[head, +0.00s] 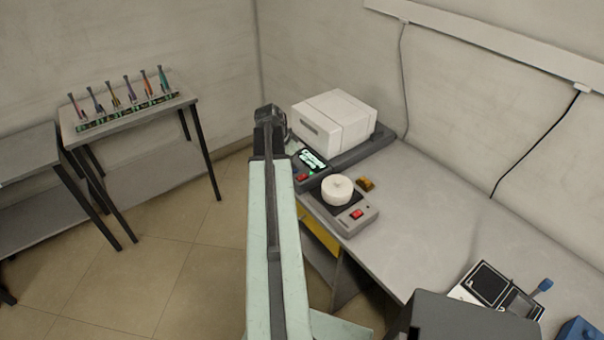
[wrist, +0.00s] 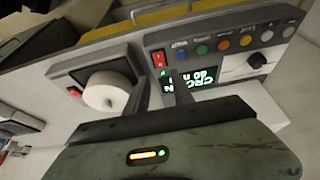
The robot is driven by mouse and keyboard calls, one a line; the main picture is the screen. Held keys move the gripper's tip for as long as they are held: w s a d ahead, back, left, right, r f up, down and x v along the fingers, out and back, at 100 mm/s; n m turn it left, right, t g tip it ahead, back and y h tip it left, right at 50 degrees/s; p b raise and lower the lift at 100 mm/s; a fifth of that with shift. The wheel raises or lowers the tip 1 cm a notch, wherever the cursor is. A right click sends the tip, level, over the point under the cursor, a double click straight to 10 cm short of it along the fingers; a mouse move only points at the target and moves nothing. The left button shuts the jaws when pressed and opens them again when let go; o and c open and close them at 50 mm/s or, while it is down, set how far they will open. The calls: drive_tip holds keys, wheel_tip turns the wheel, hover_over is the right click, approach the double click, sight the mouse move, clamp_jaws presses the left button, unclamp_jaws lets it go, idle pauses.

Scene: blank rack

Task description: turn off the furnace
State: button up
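The furnace is a white box (head: 335,122) on a dark grey base at the back of the bench. Its control panel in the wrist view (wrist: 225,50) has a red rocker switch (wrist: 158,59), a small green light below it, a lit green display (wrist: 203,78), several coloured buttons and a black knob. The red switch also shows in the head view (head: 302,177). Contact cannot be told. In the head view my gripper (head: 270,118) is left of the furnace.
A grey device with a white round piece (head: 337,190) and its own red switch (head: 357,214) stands in front of the furnace. An amber block (head: 366,184) lies beside it. A side table (head: 150,110) holds a rack of pipettes. The bench middle is clear.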

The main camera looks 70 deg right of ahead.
sight(304, 176)
drive_tip(key=b+x, duration=0.7)
drive_tip(key=x, duration=0.1)
drive_tip(key=shift+w+a, duration=0.1)
drive_tip(key=shift+a, duration=0.1)
